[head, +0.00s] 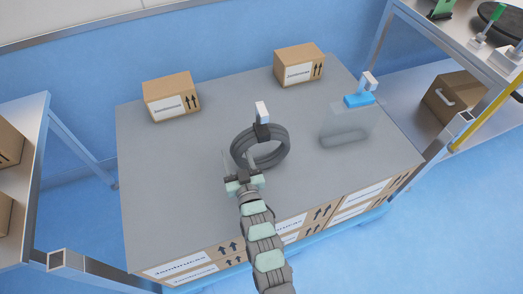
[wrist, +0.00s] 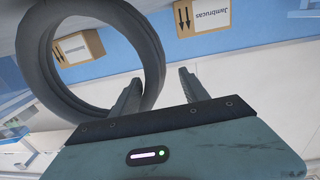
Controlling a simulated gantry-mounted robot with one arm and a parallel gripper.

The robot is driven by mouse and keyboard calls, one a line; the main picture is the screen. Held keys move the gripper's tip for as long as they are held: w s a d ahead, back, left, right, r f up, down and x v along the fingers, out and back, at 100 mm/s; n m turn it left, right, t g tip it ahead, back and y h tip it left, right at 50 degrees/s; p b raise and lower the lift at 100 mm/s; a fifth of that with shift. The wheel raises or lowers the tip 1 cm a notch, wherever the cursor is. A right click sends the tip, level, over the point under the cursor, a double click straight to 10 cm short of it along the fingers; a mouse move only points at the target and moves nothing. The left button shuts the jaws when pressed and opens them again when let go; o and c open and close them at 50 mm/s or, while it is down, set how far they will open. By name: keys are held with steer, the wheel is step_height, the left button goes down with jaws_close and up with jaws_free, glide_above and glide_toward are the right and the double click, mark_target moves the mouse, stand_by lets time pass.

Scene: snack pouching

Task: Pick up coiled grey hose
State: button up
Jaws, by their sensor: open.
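The coiled grey hose (head: 277,154) is a thick dark ring on the grey tabletop, near its middle. A black band (head: 262,132) with a white block (head: 262,111) sits at its top. My gripper (head: 240,170) is at the near lower left of the coil, its jaws open. In the wrist view the hose ring (wrist: 38,65) fills the left side. The left finger of my gripper (wrist: 160,78) overlaps the ring's opening, and the ring's right side shows between the two fingers. I cannot tell whether either finger touches the hose.
A clear pouch with a blue top (head: 358,100) and white block stands to the right. Cardboard boxes stand at the back left (head: 171,97) and back right (head: 299,64). Shelving flanks both sides. The tabletop (head: 160,190) left of the hose is clear.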

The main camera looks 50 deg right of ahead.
steer(key=shift+x, duration=1.05)
steer(key=shift+c, duration=0.3)
jaws_close()
